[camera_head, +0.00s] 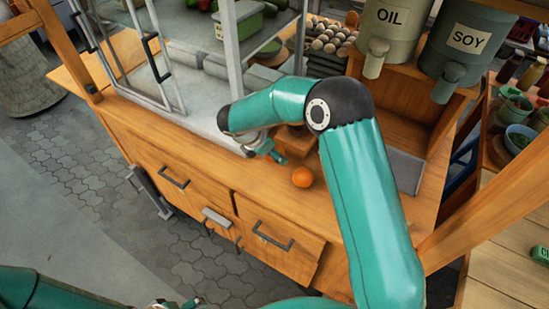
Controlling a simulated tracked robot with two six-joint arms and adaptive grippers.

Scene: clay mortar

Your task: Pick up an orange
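A single orange (302,177) sits on the wooden counter (325,215), left of my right arm's upper link. My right arm comes in from the bottom right and bends back over the counter. Its gripper (273,153) is small in view, to the upper left of the orange and apart from it. Its fingers are too small and partly hidden to tell whether they are open. My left arm is low at the bottom left. Only a part of what looks like its gripper (180,303) shows at the bottom edge, in front of the cart, far from the orange.
OIL (392,22) and SOY (466,48) containers stand on a wooden shelf at the upper right. Egg trays (325,42) lie behind my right arm. A metal-framed glass case (228,50) stands left of the gripper. A small brown box (293,139) is close behind the orange.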

